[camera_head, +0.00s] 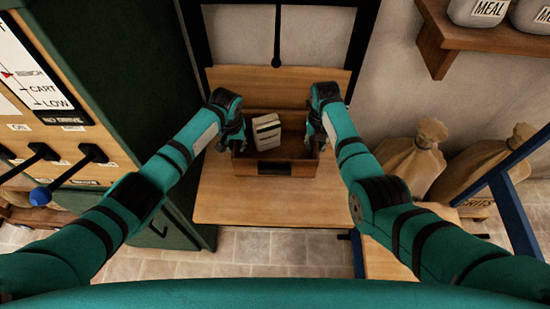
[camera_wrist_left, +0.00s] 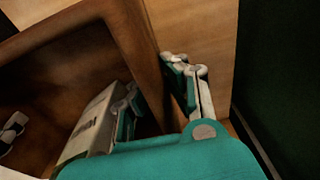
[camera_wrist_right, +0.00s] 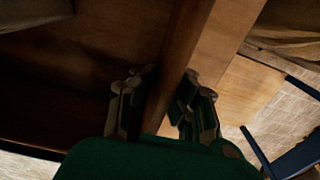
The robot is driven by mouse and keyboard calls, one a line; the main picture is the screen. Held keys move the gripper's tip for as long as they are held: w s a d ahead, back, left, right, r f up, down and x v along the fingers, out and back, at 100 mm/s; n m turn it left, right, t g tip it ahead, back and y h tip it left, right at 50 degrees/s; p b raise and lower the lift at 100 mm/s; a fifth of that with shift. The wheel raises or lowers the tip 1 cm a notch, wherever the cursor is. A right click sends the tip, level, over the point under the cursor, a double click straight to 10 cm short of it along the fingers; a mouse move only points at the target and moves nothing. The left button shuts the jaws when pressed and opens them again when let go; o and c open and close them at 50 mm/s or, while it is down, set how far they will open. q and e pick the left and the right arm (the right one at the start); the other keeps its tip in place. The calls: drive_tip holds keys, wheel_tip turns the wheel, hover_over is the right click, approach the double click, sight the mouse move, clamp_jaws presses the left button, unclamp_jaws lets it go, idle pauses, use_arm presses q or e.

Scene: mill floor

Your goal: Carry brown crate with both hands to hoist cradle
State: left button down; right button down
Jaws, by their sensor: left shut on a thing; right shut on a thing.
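The brown crate (camera_head: 300,168) is a dark wooden open box in the middle of the head view, over a light wooden platform (camera_head: 265,210) with a back board and black frame, which looks like the hoist cradle. I cannot tell whether the crate rests on it. A pale box with dark print (camera_head: 266,132) sits tilted inside the crate. My left gripper (camera_head: 238,142) is shut on the crate's left wall, one finger inside and one outside, as the left wrist view (camera_wrist_left: 160,92) shows. My right gripper (camera_head: 314,138) is shut on the right wall likewise, seen in the right wrist view (camera_wrist_right: 157,102).
A dark green cabinet (camera_head: 120,70) stands close on the left, beside a panel with levers (camera_head: 60,150). Sacks (camera_head: 412,158) stand on the right, near a blue bar (camera_head: 515,215). A shelf (camera_head: 470,40) with meal jars is at upper right. The platform's front is bare.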

sight(235, 142)
use_arm(q)
drive_tip(key=shift+f, duration=0.1)
use_arm(e)
drive_tip(key=shift+f, duration=0.1)
